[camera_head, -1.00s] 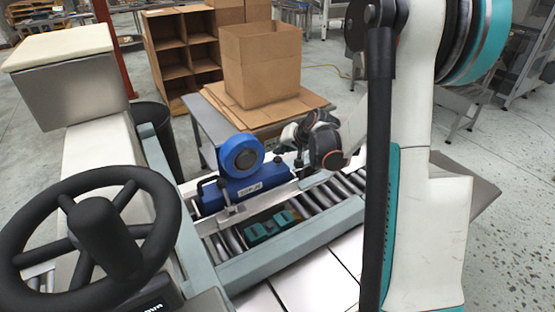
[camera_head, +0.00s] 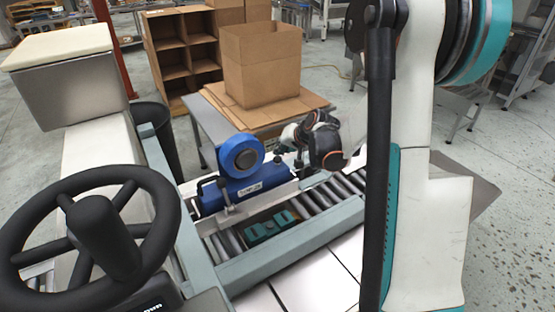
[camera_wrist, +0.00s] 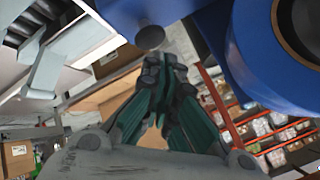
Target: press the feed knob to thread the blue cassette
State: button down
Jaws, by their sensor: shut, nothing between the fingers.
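The blue cassette (camera_head: 262,181) stands on the frame along the conveyor, with a round blue roll (camera_head: 226,153) on top. In the wrist view its blue body (camera_wrist: 200,12) and roll (camera_wrist: 245,70) fill the top and right. A dark round knob (camera_wrist: 150,37) sticks out from the blue body there, likely the feed knob; I cannot single it out in the head view. My gripper (camera_head: 287,137) is just right of the roll. In the wrist view its green and grey fingers (camera_wrist: 166,65) are together and empty, their tips close below the knob. I cannot tell whether they touch it.
A green piece (camera_head: 268,229) lies on the conveyor rollers (camera_head: 318,197) in front of the cassette. An open cardboard box (camera_head: 262,75) stands on a table behind. A black handwheel (camera_head: 38,210) is at the left front, and a bin (camera_head: 158,140) stands behind the conveyor.

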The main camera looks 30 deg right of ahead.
aim_at(280, 158)
jog(key=shift+f+b, duration=0.3)
jog(key=shift+f, duration=0.05)
jog(key=shift+f+b, duration=0.65)
jog(key=shift+f, duration=0.2)
dwell(1.0)
jog(key=shift+r, duration=0.15)
jog(key=shift+r+p, duration=0.8)
jog(key=shift+r, duration=0.35)
jog(key=shift+r+p, duration=1.6)
jog(key=shift+r, duration=0.9)
